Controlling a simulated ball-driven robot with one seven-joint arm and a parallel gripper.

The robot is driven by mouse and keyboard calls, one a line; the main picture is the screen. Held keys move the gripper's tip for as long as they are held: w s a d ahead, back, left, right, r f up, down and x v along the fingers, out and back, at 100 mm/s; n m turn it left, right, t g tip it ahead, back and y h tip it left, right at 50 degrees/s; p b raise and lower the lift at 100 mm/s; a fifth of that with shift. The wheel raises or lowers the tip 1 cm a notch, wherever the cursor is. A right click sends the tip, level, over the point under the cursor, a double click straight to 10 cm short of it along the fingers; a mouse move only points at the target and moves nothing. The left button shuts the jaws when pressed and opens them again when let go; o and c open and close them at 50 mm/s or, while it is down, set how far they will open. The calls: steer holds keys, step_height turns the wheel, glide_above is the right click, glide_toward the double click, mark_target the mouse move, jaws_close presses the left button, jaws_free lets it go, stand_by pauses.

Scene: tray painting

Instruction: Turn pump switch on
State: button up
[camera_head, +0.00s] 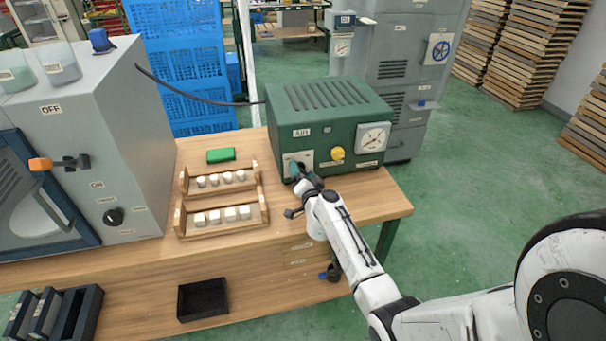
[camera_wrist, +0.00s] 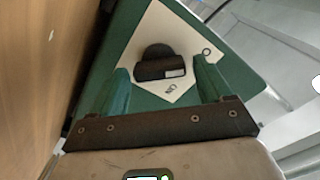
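The green pump box (camera_head: 325,112), marked AIR, stands at the right end of the wooden bench. Its pale switch plate (camera_head: 290,157) is on the front face at the left, partly covered by my gripper (camera_head: 297,172). In the wrist view the black switch (camera_wrist: 160,66) sits on the pale plate, with an ON mark below it and a round mark to its right. My gripper (camera_wrist: 163,86) is open, its two green fingers on either side of the switch. I cannot tell whether they touch it.
A yellow knob (camera_head: 337,153) and a gauge (camera_head: 373,137) are right of the switch. Two wooden racks (camera_head: 222,203) with white pieces and a green block (camera_head: 221,155) lie to the left. A grey cabinet (camera_head: 110,130) fills the bench's left. A black tray (camera_head: 203,299) is lower down.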

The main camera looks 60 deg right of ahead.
steer(key=c, duration=0.9)
